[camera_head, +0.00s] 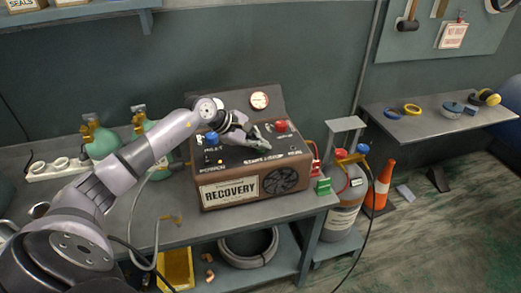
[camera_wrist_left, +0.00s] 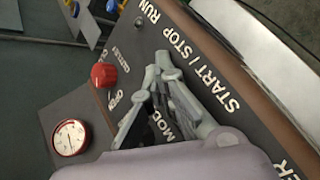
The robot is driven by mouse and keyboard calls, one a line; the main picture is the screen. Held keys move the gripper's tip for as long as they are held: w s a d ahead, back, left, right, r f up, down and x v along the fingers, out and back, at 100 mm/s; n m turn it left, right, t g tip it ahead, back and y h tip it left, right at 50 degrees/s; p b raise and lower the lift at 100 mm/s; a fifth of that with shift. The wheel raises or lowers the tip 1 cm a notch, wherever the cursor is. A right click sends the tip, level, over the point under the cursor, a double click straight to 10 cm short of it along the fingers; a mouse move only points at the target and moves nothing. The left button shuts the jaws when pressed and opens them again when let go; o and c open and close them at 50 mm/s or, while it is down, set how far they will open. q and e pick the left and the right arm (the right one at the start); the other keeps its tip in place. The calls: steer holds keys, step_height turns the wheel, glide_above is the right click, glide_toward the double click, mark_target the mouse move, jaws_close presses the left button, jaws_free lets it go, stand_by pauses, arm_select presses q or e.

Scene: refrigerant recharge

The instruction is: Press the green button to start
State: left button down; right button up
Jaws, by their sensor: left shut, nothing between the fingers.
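The brown recovery machine (camera_head: 230,190) stands on the workbench, with a dark, sloped control panel. My left gripper (camera_head: 262,144) is shut and empty over the panel. In the left wrist view its fingertips (camera_wrist_left: 163,62) are together beside the START / STOP label (camera_wrist_left: 203,58). I cannot make out the green button in either view; the fingers may cover it. Whether the fingertips touch the panel, I cannot tell. My right gripper is not in view.
A red knob (camera_head: 281,126), a blue knob (camera_head: 212,138) and a round gauge (camera_head: 260,100) are on the machine. Green bottles (camera_head: 100,140) stand behind my left arm. A grey tank (camera_head: 345,195) and an orange cone (camera_head: 380,185) are right of the bench.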

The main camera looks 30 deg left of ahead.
mark_target(261, 152)
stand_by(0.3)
arm_select(q)
steer(key=shift+r, duration=0.5)
steer(key=shift+r, duration=0.1)
step_height(261, 152, up, 6)
steer(key=shift+f+p, duration=0.1)
steer(key=shift+p, duration=1)
